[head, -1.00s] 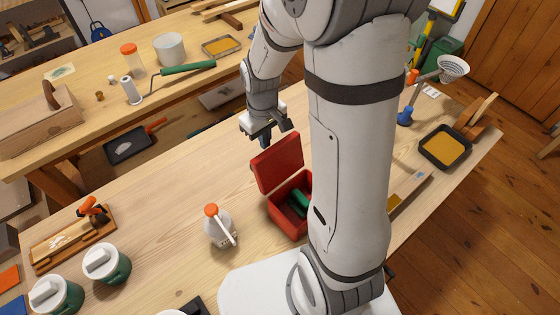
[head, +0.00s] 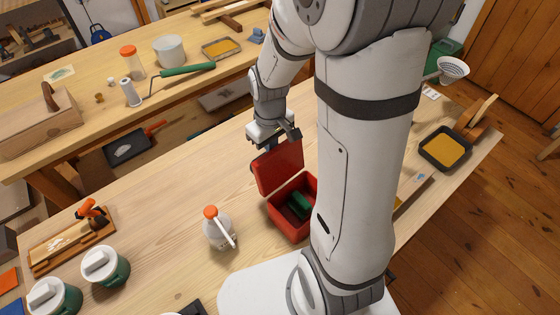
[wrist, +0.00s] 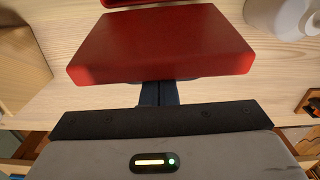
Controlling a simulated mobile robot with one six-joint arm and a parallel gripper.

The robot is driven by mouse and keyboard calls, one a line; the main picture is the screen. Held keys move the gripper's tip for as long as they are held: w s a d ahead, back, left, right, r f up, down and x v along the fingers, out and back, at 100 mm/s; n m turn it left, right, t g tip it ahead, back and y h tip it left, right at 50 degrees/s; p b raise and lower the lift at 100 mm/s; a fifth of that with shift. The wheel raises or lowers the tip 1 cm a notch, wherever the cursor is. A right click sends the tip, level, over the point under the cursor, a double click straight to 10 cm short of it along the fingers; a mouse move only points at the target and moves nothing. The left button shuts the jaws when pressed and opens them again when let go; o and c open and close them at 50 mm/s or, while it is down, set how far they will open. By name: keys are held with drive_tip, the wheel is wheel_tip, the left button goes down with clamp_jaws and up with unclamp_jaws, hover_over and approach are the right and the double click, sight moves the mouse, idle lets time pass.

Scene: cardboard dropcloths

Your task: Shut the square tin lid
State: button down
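The square red tin (head: 291,228) stands on the workbench, partly hidden by my arm. Its red lid (head: 280,170) is raised, standing steeply up from the hinge on the tin's far side. A green item (head: 299,206) lies inside. My gripper (head: 268,148) is at the outer, far side of the lid, close to its top edge; its fingertips are partly hidden there. In the wrist view the lid (wrist: 160,45) lies just ahead of my dark fingers (wrist: 159,94), which are together with nothing between them. I cannot tell whether they touch the lid.
A white bottle with an orange cap (head: 219,230) stands left of the tin. Green-and-white pots (head: 106,267) and a wooden board with a tool (head: 72,238) are farther left. A tray of yellow material (head: 445,148) is at the right. The bench left of my gripper is clear.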

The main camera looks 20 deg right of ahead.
drive_tip(key=shift+s+d+f+b, duration=0.1)
drive_tip(key=shift+s+d, duration=0.2)
drive_tip(key=shift+s, duration=0.45)
drive_tip(key=shift+s+d+f+b, duration=0.1)
drive_tip(key=shift+s+d, duration=0.2)
drive_tip(key=shift+s, duration=0.5)
drive_tip(key=shift+s+d+f+b, duration=0.1)
drive_tip(key=shift+s+d, duration=0.2)
drive_tip(key=shift+s, duration=0.45)
drive_tip(key=shift+r, duration=0.15)
wheel_tip(320, 180, up, 7)
drive_tip(key=p, duration=0.5)
wheel_tip(320, 180, up, 8)
drive_tip(key=m+t, duration=0.2)
hover_over(284, 173)
drive_tip(key=s+a, duration=0.1)
drive_tip(key=s, duration=0.2)
drive_tip(key=s+a+r+m+t, duration=0.1)
drive_tip(key=s+r+m, duration=0.1)
drive_tip(key=s+r, duration=0.2)
drive_tip(key=shift+r, duration=0.95)
idle(0.4)
